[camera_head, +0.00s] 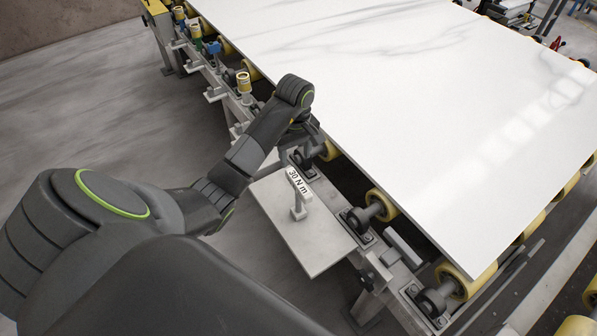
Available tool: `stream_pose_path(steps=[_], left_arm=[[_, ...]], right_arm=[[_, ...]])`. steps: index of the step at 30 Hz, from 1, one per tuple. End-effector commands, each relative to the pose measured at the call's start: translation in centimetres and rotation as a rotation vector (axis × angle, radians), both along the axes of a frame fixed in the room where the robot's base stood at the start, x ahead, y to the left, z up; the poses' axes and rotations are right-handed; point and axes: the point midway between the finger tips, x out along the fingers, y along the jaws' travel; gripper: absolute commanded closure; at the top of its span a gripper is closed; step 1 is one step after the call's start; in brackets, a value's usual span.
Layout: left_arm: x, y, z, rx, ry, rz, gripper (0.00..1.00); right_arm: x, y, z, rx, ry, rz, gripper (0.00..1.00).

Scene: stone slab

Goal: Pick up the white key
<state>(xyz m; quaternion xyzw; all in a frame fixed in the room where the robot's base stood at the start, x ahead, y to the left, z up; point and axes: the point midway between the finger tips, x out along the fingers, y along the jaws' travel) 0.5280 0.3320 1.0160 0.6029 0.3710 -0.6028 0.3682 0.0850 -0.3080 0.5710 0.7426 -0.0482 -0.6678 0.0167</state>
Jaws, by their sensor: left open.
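The white key (298,189) is T-shaped and marked "30 N m". It stands upright on a small grey plate (318,248) at the side of the roller frame. My left arm reaches in from the left and bends at the wrist above and behind the key. My left gripper (302,146) is open and sits just beyond the key in the picture, apart from it. Its fingertips are small and partly lost against the dark roller parts. My right gripper is not in view.
A large white stone slab (420,110) lies on yellow rollers (381,205), its near edge close to my left wrist. Brackets and a yellow-topped fitting (244,82) line the frame. The grey floor (90,110) at left is clear.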

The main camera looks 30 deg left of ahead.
Motion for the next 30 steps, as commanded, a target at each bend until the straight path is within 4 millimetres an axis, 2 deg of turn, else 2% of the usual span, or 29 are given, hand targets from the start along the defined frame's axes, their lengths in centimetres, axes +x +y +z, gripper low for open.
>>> stream_pose_path(steps=[1,6,30], left_arm=[[0.0,0.0,-0.9,-0.001,0.000,0.000,0.47],[0.0,0.0,-2.9,-0.002,-0.001,0.001,0.47],[0.1,-0.1,-11.5,-0.004,-0.003,0.001,0.47]], right_arm=[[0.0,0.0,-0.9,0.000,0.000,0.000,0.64],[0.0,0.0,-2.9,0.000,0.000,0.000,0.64],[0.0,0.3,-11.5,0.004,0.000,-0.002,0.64]])
